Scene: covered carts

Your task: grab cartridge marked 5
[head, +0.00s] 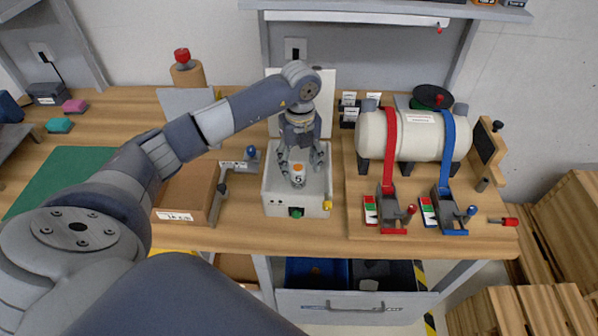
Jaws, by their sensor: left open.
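The cartridge marked 5 (298,181) is a small white cylinder with an orange top. It stands upright in a white open box (271,207) at the middle of the bench. My left gripper (302,166) reaches in from the left, points down and is open. Its fingers are spread just above and around the cartridge's top; whether they touch it I cannot tell. My right gripper is not in view.
A white tank (405,136) with red and blue straps stands on a wooden board to the right. A brown tray (186,192) is left of the box. A green mat (62,182) lies farther left. An open grey drawer (352,306) is below the bench.

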